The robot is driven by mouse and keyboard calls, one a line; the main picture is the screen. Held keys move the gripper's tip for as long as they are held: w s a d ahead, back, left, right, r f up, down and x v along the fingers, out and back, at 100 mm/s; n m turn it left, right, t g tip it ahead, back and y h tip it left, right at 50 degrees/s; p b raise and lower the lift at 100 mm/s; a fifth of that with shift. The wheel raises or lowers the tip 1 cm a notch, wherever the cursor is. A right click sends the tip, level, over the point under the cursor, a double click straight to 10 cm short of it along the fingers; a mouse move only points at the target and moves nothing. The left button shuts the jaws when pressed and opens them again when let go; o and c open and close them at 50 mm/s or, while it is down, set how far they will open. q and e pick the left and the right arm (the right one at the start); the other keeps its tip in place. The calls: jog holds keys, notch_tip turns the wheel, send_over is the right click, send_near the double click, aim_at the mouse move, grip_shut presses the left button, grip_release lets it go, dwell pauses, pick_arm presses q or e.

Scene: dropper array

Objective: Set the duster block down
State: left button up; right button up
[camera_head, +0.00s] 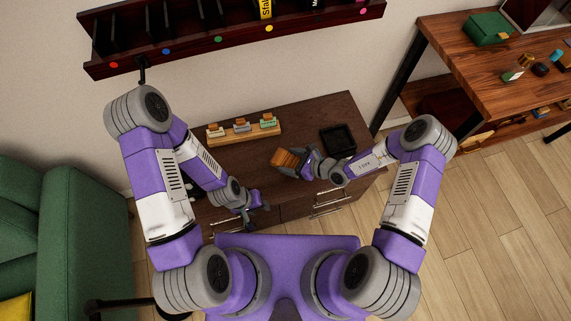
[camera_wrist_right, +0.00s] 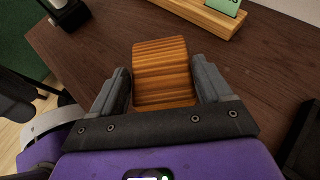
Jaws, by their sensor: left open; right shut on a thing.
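The duster block (camera_head: 286,158) is a ribbed orange-brown wooden block over the middle of the dark wooden cabinet top (camera_head: 300,115). My right gripper (camera_head: 292,164) is shut on it. In the right wrist view the block (camera_wrist_right: 161,72) sits between the two grey fingers of the right gripper (camera_wrist_right: 165,85). I cannot tell whether its underside touches the cabinet top. My left gripper (camera_head: 250,212) is open and empty near the cabinet's front edge, lower left of the block.
A wooden rack (camera_head: 240,136) with several small cards stands behind the block; its end also shows in the right wrist view (camera_wrist_right: 205,18). A black tray (camera_head: 338,140) lies to the right. The cabinet top between rack and tray is bare. A wall shelf (camera_head: 230,42) hangs above.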

notch_tip(320, 180, down, 5)
jog(key=shift+f+b, duration=0.1)
jog(key=shift+b, duration=0.9)
